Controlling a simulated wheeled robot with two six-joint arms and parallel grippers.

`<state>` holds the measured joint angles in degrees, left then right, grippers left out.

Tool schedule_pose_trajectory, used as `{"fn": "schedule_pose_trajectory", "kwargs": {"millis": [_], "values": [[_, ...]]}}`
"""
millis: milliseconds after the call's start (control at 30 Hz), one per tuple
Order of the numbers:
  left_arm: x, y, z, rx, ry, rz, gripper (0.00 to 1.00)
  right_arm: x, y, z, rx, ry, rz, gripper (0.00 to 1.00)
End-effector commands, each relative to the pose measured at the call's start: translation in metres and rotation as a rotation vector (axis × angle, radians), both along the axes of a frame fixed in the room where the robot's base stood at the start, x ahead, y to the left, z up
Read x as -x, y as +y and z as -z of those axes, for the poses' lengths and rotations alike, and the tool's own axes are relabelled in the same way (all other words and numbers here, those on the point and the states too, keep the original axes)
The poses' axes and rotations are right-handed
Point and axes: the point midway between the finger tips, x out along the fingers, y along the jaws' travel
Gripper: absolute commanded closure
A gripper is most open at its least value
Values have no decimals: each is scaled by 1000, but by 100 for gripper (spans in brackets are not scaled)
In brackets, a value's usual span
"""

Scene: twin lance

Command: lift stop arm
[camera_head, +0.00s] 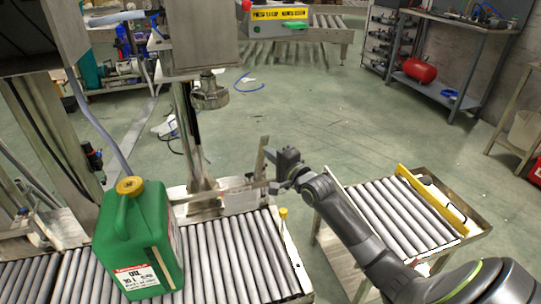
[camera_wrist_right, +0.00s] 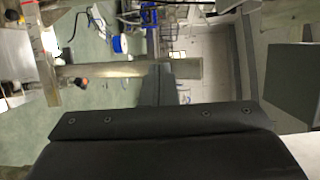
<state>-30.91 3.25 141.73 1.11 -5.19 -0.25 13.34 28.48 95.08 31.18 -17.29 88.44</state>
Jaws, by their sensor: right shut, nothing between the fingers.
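A metal bar also crosses the right wrist view (camera_wrist_right: 120,70). A thin upright metal plate (camera_head: 260,158) stands beside the gripper. My left gripper is out of view.
A green oil canister (camera_head: 128,235) with a yellow cap stands on the near rollers (camera_head: 235,255). A yellow-topped post (camera_head: 283,213) is at the conveyor's right edge. A second roller table (camera_head: 385,215) with a yellow rail lies right, under my right arm. Open floor lies beyond.

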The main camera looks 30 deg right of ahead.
Motion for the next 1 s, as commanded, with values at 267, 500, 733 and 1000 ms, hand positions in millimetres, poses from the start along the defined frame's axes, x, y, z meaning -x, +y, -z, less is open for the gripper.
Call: {"fn": "schedule_pose_trajectory", "kwargs": {"millis": [267,500,733,1000], "values": [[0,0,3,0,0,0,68,-18,-4,-8,1,-1,0,100],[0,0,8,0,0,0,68,-37,-9,-17,1,-2,0,100],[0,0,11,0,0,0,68,-48,-12,-23,1,-1,0,100],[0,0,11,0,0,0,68,-48,-12,-23,0,0,0,100]]}}
